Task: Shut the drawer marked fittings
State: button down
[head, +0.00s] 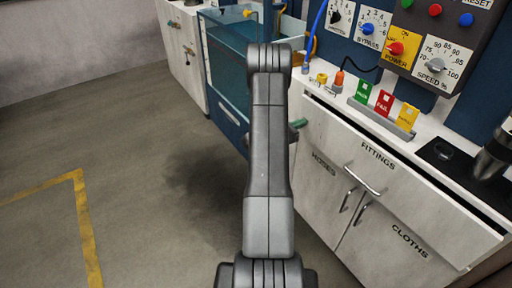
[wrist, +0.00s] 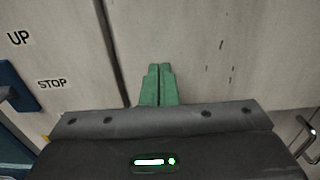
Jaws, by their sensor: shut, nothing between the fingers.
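The fittings drawer (head: 397,185) is in the white cabinet at the right of the head view, under the worktop. It stands partly out, with a dark gap between its front's top edge and the worktop. Its bar handle (head: 362,181) is on the front, below the FITTINGS label. My gripper's green fingers (wrist: 160,84) are together and empty in the wrist view, before a pale panel. In the head view the gripper (head: 299,123) shows only in part beside my arm, left of the drawer and apart from its handle. My arm hides the rest.
Doors marked HOSES (head: 322,172) and CLOTHS (head: 400,245) are shut below the drawer. Green, red and yellow cards (head: 384,102) stand on the worktop near its front edge. A blue glass-sided tank (head: 228,70) stands behind my arm. The floor at left is clear.

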aim_at(309, 119)
jog(key=b+x, duration=0.1)
jog(key=x, duration=0.3)
jog(key=shift+r, duration=0.25)
